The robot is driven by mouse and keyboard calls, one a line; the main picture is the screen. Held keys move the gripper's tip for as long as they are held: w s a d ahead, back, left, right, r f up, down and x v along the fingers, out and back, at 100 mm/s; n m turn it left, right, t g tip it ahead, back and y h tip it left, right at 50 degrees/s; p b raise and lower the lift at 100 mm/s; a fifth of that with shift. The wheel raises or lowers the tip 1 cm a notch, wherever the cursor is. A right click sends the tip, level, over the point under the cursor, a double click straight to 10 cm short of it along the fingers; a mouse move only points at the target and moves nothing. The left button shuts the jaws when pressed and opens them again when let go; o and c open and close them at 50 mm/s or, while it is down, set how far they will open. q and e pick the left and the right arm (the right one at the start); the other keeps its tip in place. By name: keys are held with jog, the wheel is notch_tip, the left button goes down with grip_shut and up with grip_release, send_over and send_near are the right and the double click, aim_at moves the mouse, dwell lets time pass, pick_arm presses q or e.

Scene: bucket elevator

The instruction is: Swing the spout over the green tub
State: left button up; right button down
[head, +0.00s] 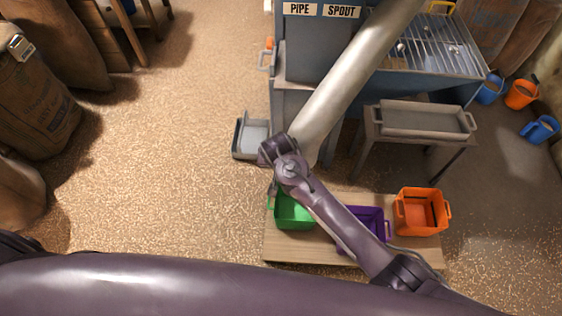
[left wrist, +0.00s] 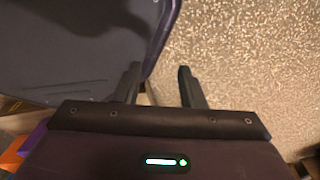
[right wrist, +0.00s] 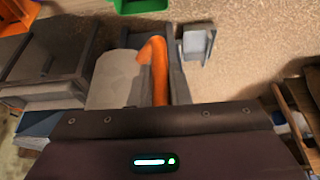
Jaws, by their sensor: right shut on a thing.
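The pale grey spout (head: 345,85) slants down from the upper right in the head view. Its lower end is near the green tub (head: 293,212), but my right wrist partly hides it, so I cannot tell whether its mouth is over the tub. In the right wrist view, my right gripper (right wrist: 156,75) is shut on an orange handle (right wrist: 156,62) beside the grey spout (right wrist: 115,80). The green tub (right wrist: 140,5) shows at that view's top edge. My left gripper (left wrist: 160,85) is open and empty above the floor.
A purple tub (head: 365,222) and an orange tub (head: 421,212) stand right of the green tub on a wooden board (head: 300,248). A grey tray (head: 252,135) lies left of the machine. A tray stand (head: 425,120) is right of the spout.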

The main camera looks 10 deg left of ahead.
jog(key=c, duration=1.8)
grip_release()
jog(key=shift+w+a+r, duration=0.3)
jog(key=shift+w+r, duration=0.05)
jog(key=shift+r, duration=0.05)
jog(key=shift+o, duration=1.2)
jog(key=shift+a, duration=0.1)
jog(key=shift+o, duration=1)
jog(key=shift+w+a+f, duration=0.1)
jog(key=shift+w+f, duration=0.05)
pick_arm(q)
jog(key=shift+w+a, duration=0.1)
jog(key=shift+a, duration=0.8)
jog(key=shift+d+r, duration=0.15)
jog(key=shift+d, duration=0.2)
pick_arm(e)
jog(key=v, duration=0.7)
jog(key=shift+s+r, duration=0.2)
jog(key=shift+s, duration=0.05)
pick_arm(q)
jog(key=shift+w, duration=0.1)
